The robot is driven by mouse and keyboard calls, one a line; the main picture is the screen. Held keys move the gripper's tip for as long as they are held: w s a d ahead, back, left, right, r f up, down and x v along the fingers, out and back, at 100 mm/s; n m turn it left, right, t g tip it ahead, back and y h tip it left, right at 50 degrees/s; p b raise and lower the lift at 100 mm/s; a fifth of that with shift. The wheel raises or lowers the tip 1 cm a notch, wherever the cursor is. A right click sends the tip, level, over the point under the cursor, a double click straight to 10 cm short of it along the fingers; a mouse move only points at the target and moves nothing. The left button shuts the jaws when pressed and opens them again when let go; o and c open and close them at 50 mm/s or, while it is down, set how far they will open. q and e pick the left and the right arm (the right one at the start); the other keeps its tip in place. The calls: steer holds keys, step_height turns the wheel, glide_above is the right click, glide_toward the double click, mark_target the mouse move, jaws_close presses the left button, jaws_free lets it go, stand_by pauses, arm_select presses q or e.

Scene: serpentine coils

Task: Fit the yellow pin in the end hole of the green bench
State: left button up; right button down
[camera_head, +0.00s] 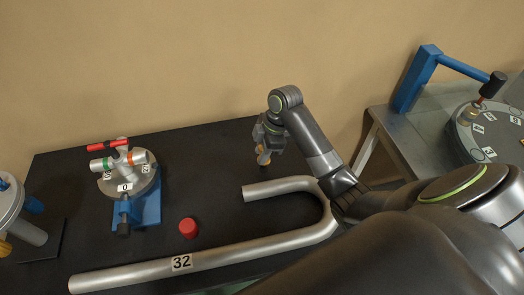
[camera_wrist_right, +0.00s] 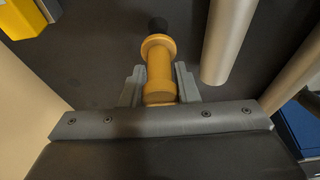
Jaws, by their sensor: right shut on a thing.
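The yellow pin (camera_head: 264,158) is in my right gripper (camera_head: 262,150), over the far edge of the dark table near the wall. In the right wrist view the pin (camera_wrist_right: 159,68) stands between the two grey fingers (camera_wrist_right: 160,88), which are shut on it. It has a wide collar and a dark far end. No hole shows near it. My left gripper is not in view.
A silver U-shaped pipe (camera_head: 225,256) marked 32 lies on the dark table (camera_head: 90,235). A metal side table (camera_head: 412,135) with a blue-handled device is at right.

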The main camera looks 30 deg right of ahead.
stand_by(0.4)
steer(key=shift+p, duration=0.4)
steer(key=shift+f, duration=0.2)
steer(key=shift+f+b, duration=0.55)
steer(key=shift+f, duration=0.85)
steer(key=shift+f, duration=0.3)
steer(key=shift+f, duration=0.35)
steer(key=shift+s+f+b, duration=0.1)
steer(key=shift+f+b, duration=0.05)
steer(key=shift+b, duration=0.15)
